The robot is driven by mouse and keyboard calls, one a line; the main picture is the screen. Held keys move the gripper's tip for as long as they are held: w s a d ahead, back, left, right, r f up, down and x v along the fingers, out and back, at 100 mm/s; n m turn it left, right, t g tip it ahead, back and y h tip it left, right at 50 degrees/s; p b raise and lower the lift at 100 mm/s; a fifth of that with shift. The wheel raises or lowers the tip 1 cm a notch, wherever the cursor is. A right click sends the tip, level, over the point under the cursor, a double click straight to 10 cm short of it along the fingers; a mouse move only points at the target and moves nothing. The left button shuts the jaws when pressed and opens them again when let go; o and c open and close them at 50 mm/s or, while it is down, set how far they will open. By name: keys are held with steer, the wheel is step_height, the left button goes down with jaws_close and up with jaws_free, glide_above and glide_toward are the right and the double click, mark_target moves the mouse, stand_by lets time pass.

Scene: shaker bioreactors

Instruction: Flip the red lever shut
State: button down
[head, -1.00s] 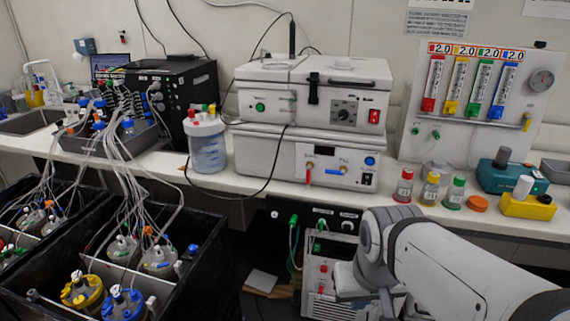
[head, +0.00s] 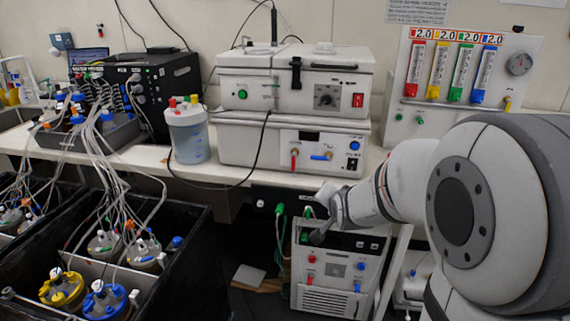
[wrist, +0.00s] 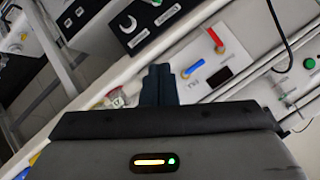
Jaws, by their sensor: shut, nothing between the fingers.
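The red lever (head: 294,161) is on the front panel of the lower white unit (head: 240,148) on the bench and points straight down. A blue lever (head: 322,156) beside it lies about level. In the wrist view the red lever (wrist: 215,38) and blue lever (wrist: 193,68) show up and to the right of my gripper (wrist: 160,72). The fingers are shut with nothing between them. In the head view my gripper (head: 318,212) is below the bench edge, lower and slightly right of the red lever, apart from it.
A black cable (head: 258,150) hangs in front of the lower unit, left of the levers. A bottle with coloured caps (head: 187,135) stands at left.

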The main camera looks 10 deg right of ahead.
mark_target(294, 166)
steer(key=w+f+m+t+y+b, duration=0.1)
steer(key=w+f+m+t+y, duration=0.1)
steer(key=w, duration=0.3)
steer(key=w+a+f+m+t+y+b, duration=0.1)
steer(key=w+f+m+t+y+b, duration=0.1)
steer(key=w+f+m+t+y, duration=0.1)
steer(key=shift+w+a+f+m+t+y, duration=0.15)
steer(key=shift+w+m+t+y, duration=0.25)
steer(key=shift+w+m+t, duration=0.55)
steer(key=shift+w+g, duration=0.3)
steer(key=shift+g, duration=0.05)
steer(key=p+x, duration=0.1)
steer(key=x, duration=1.3)
steer(key=shift+s, duration=0.1)
